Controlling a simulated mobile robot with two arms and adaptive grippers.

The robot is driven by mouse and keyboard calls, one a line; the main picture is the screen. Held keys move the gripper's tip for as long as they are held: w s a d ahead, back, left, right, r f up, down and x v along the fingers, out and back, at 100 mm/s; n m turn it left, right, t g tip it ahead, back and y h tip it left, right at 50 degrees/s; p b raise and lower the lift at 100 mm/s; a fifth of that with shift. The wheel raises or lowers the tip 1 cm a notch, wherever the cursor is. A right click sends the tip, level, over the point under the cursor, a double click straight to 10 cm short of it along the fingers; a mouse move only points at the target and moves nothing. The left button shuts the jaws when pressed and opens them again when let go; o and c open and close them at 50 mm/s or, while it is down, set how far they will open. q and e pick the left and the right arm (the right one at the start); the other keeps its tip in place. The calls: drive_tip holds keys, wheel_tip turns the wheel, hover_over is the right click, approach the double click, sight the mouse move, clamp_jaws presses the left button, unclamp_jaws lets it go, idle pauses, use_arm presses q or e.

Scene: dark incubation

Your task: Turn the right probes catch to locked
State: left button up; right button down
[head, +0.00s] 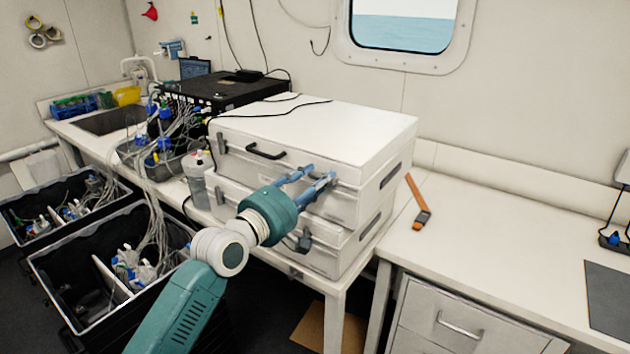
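Two white cases are stacked on the bench, an upper case (350,140) on a lower case (345,260). The upper case has a dark handle (265,152) and a left catch (222,144) on its front. My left gripper (320,172) reaches from below to the right part of the upper case's front. Its two blue fingers are apart. The right catch of that case is hidden behind the fingers, so its position and any contact cannot be told. The lower case shows a dark catch (304,243) beside my wrist. My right gripper is not in view.
Cables lie over the upper case's lid. Black crates (110,265) with tubing are on the floor at left. An orange-handled tool (418,205) lies on the right bench (490,245), which is mostly clear.

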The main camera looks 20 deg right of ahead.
use_arm(q)
drive_tip(key=shift+c, duration=0.5)
clamp_jaws()
drive_tip(key=shift+m, duration=0.3)
drive_tip(key=shift+s+d+f+m+b, duration=0.15)
drive_tip(key=shift+m+b, duration=1.4)
drive_tip(key=shift+m, duration=2.75)
drive_tip(key=shift+s+a+f+m+b, duration=0.1)
drive_tip(key=shift+m+b, duration=1.4)
drive_tip(key=shift+m, duration=2.8)
